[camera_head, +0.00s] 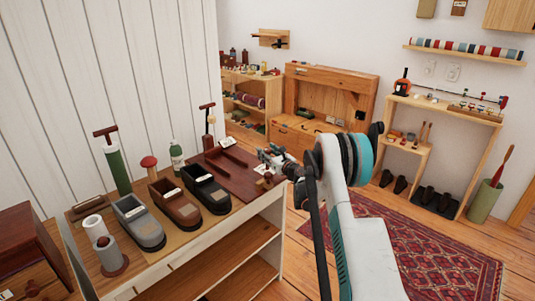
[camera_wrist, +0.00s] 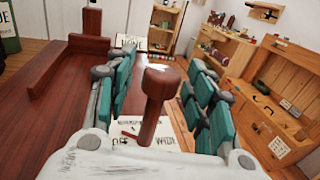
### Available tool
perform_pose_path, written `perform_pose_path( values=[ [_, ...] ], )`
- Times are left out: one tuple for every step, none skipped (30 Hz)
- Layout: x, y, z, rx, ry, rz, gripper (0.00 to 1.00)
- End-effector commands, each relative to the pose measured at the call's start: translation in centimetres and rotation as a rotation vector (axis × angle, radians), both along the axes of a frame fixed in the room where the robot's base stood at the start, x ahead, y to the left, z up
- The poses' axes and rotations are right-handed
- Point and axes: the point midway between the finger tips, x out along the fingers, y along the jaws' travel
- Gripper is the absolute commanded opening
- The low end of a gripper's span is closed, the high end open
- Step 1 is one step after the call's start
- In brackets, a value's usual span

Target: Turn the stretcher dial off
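The stretcher dial is a dark red-brown post with a thick rounded head (camera_wrist: 160,82), standing upright in the wrist view. At its foot is a white card (camera_wrist: 172,137) with "OFF" at left and "WIDE" at right. My gripper (camera_wrist: 160,66) is open, with teal pads on both sides of the dial and gaps visible. In the head view my gripper (camera_head: 274,158) is over the right end of the dark red wooden stretcher board (camera_head: 222,172).
Grey, brown and black shoe-shaped pieces (camera_head: 137,222) stand left of the board on the bench. A green cylinder with a T-handle (camera_head: 115,168) and a green bottle (camera_head: 177,160) stand behind. A wooden desk (camera_head: 335,88) is beyond. Floor with a red rug (camera_head: 430,255) lies right.

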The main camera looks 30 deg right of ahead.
Motion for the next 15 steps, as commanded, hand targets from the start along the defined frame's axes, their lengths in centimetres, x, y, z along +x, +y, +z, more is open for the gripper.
perform_pose_path(
  values=[
    [-0.01, 0.00, 0.00, 0.000, 0.000, 0.000, 0.40],
    [-0.01, 0.00, 0.00, 0.000, 0.000, 0.000, 0.33],
    [-0.02, 0.00, 0.00, 0.000, 0.000, 0.000, 0.24],
    [-0.02, 0.00, 0.00, 0.000, 0.000, 0.000, 0.17],
    [-0.02, 0.00, 0.00, 0.000, 0.000, 0.000, 0.10],
    [-0.02, 0.00, 0.00, 0.000, 0.000, 0.000, 0.04],
    [-0.02, 0.00, 0.00, 0.000, 0.000, 0.000, 0.04],
    [-0.02, 0.00, 0.00, 0.000, 0.000, 0.000, 0.04],
    [-0.02, 0.00, 0.00, 0.000, 0.000, 0.000, 0.04],
    [-0.02, 0.00, 0.00, 0.000, 0.000, 0.000, 0.04],
    [-0.02, -0.01, 0.00, 0.000, 0.000, 0.001, 0.04],
    [-0.03, -0.02, -0.01, 0.000, 0.000, 0.004, 0.04],
    [-0.02, -0.04, -0.01, 0.000, 0.000, 0.008, 0.04],
    [-0.02, -0.06, -0.02, 0.000, 0.000, 0.012, 0.04],
    [-0.02, -0.08, -0.03, 0.000, 0.000, 0.021, 0.04]
  ],
)
